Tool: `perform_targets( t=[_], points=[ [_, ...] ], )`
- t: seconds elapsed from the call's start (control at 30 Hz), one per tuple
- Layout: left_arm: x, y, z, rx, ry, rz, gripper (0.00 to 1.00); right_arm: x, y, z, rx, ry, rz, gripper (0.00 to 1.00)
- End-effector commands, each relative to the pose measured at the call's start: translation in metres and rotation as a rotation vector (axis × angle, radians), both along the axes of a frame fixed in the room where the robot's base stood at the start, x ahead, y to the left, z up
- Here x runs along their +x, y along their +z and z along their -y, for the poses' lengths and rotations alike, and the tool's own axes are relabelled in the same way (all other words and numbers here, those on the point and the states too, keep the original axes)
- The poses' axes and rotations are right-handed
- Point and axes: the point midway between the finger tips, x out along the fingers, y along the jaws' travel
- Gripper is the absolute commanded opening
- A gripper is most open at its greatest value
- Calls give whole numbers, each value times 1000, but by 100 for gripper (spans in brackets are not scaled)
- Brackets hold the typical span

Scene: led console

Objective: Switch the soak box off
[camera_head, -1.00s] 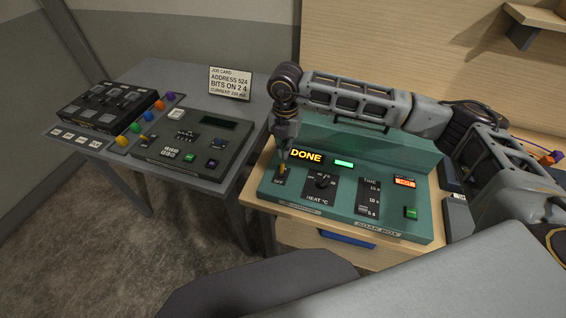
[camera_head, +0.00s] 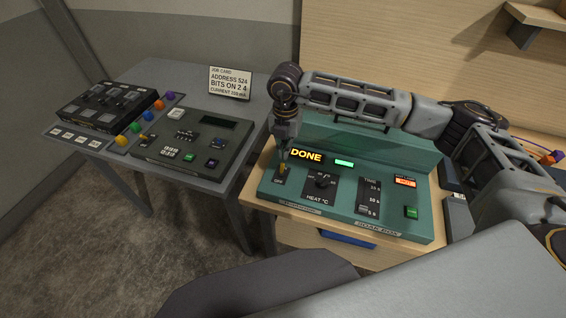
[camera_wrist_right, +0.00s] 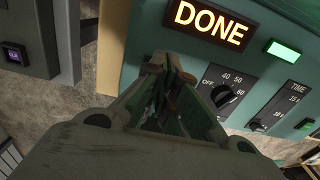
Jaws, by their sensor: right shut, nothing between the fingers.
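The soak box (camera_head: 345,203) is a green console on the wooden bench at the right, with a lit DONE display (camera_head: 306,157), a lit green lamp (camera_head: 344,162), a heat knob (camera_head: 322,181), a time slider panel (camera_head: 369,197) and a green button (camera_head: 411,212). Its DONE display also shows in the right wrist view (camera_wrist_right: 211,23). My right gripper (camera_head: 283,164) is shut and empty, pointing down at the switch panel marked OFF (camera_head: 279,181) at the box's left end. A yellow piece shows at its fingertips. Contact cannot be told. My left gripper is not in view.
A grey table at the left holds a dark control console (camera_head: 195,142), a black box with slots (camera_head: 107,104), several coloured knobs and a job card (camera_head: 230,82). A red-orange HOT label (camera_head: 405,182) is lit on the soak box. A gap separates table and bench.

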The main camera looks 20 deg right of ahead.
Motion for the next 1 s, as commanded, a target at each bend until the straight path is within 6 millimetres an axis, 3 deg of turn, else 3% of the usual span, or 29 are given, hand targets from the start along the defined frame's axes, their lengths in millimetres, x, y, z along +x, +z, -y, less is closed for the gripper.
perform_targets(
  t=[1.0],
  points=[
    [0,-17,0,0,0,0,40,0,-18,0,0,0,0,0]
  ],
)
